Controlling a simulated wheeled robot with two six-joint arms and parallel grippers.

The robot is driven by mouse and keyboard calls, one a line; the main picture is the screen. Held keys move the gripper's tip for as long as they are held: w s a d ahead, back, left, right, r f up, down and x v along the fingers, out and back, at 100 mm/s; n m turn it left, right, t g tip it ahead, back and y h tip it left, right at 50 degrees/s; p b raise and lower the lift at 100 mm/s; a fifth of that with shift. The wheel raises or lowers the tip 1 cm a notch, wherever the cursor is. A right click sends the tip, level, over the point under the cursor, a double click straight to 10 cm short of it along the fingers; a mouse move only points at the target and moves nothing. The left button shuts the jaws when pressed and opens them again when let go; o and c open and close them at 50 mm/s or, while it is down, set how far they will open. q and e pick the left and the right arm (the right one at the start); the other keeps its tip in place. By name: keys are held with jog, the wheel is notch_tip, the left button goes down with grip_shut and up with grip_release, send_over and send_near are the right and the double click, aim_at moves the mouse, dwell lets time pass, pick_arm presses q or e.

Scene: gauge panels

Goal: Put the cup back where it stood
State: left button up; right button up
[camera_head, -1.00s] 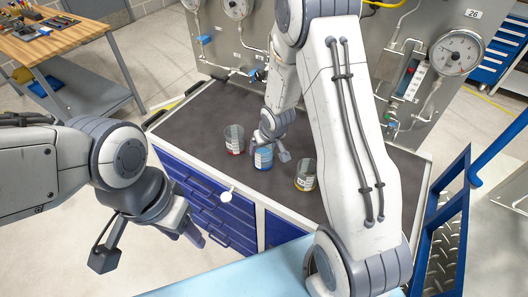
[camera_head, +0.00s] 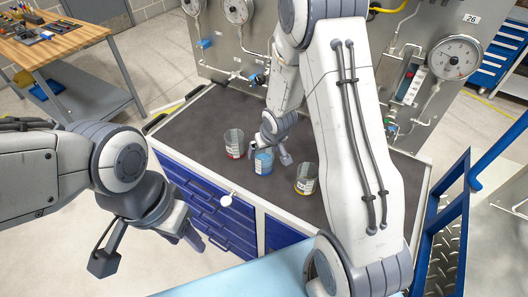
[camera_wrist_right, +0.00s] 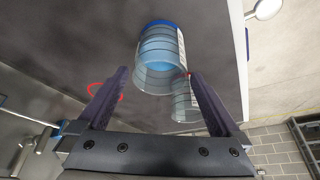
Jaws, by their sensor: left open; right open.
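A clear cup with blue contents and a white label (camera_head: 264,163) stands upright on the dark worktop (camera_head: 190,125), between a cup with red at its base (camera_head: 234,145) and a cup with yellow at its base (camera_head: 306,180). My right gripper (camera_head: 269,155) is open close behind the blue cup. In the right wrist view the blue cup (camera_wrist_right: 158,62) shows ahead, between the open fingers, with a gap on each side. Another clear cup (camera_wrist_right: 186,100) shows partly behind the right finger. A thin red ring (camera_wrist_right: 105,89) is seen by the left finger. My left gripper (camera_head: 148,250) is open and empty, off the worktop's front left.
Gauge panels with pipes (camera_head: 235,45) and a large dial (camera_head: 454,57) stand behind the worktop. Blue drawers (camera_head: 215,215) are below its front edge. The worktop's back left is clear. A blue rail frame (camera_head: 447,215) stands at the right.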

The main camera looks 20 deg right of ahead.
jog(key=p+v, duration=0.5)
jog(key=v, duration=0.5)
jog(key=s+a+r+n+g, duration=0.2)
jog(key=s+a+r+n, duration=0.1)
jog(key=s+a+r, duration=0.7)
jog(key=s+a+r+n+g, duration=0.1)
jog(key=s+a+r+n, duration=0.1)
jog(key=s, duration=0.5)
jog(key=s+a+r+n+g, duration=0.1)
jog(key=s+a+n, duration=0.1)
jog(key=s+a, duration=0.2)
jog(key=s, duration=0.3)
jog(key=shift+s+r+g+y, duration=0.25)
jog(key=shift+r+g+y, duration=0.05)
jog(key=shift+r+y, duration=0.1)
